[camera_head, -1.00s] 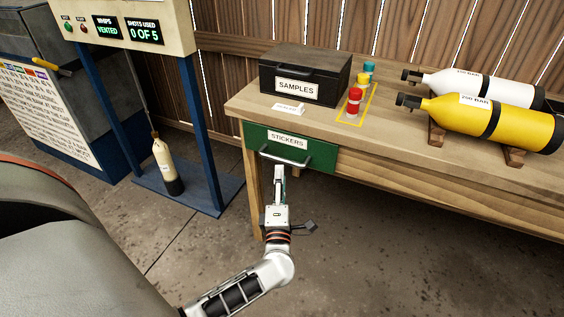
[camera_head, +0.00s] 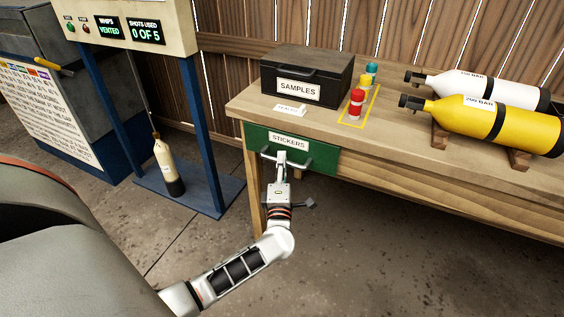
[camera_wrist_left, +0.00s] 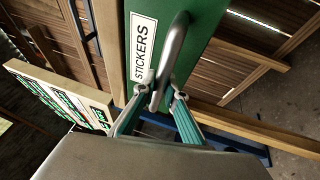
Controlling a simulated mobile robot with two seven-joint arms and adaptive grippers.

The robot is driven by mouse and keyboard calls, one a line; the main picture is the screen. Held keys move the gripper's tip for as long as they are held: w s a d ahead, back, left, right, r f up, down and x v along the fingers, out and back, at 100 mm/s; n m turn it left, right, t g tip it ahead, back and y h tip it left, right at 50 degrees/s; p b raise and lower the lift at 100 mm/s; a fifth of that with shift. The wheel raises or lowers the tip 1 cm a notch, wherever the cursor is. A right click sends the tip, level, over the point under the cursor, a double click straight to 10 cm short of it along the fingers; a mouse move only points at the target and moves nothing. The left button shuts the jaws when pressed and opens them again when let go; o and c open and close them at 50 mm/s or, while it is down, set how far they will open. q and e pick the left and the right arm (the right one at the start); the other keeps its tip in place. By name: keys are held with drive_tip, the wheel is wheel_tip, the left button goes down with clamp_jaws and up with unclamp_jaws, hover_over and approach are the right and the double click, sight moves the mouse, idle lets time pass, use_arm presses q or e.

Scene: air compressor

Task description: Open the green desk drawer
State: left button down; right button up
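The green desk drawer (camera_head: 318,160) carries a STICKERS label and a curved metal handle (camera_head: 295,162). Its front looks flush with the wooden desk, so it appears shut. My left gripper (camera_head: 282,157) is at the handle, with its arm coming up from below. My right gripper is not in view.
On the desk (camera_head: 400,140) stand a black SAMPLES box (camera_head: 325,70), small coloured cylinders (camera_head: 356,103), and a yellow tank (camera_head: 490,118) and white tank (camera_head: 480,88) on wooden rests. A blue-framed stand (camera_head: 203,130) with a bottle (camera_head: 167,165) is left of the desk.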

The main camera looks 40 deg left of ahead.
use_arm(q)
drive_tip(key=s+d+p, duration=0.3)
drive_tip(key=s+d, duration=0.1)
drive_tip(key=s, duration=1.3)
drive_tip(key=s+d+p, duration=0.3)
drive_tip(key=s+d, duration=0.1)
drive_tip(key=s, duration=1.2)
drive_tip(key=shift+s+p, duration=0.35)
drive_tip(key=shift+s, duration=0.05)
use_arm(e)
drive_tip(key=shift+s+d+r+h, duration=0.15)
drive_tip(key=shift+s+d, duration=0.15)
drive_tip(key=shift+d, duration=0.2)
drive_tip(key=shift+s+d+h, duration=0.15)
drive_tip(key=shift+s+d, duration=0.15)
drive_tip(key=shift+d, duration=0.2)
use_arm(q)
drive_tip(key=shift+d, duration=0.1)
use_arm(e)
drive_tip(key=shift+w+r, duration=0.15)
use_arm(q)
drive_tip(key=c, duration=2)
unclamp_jaws()
drive_tip(key=shift+c, duration=0.2)
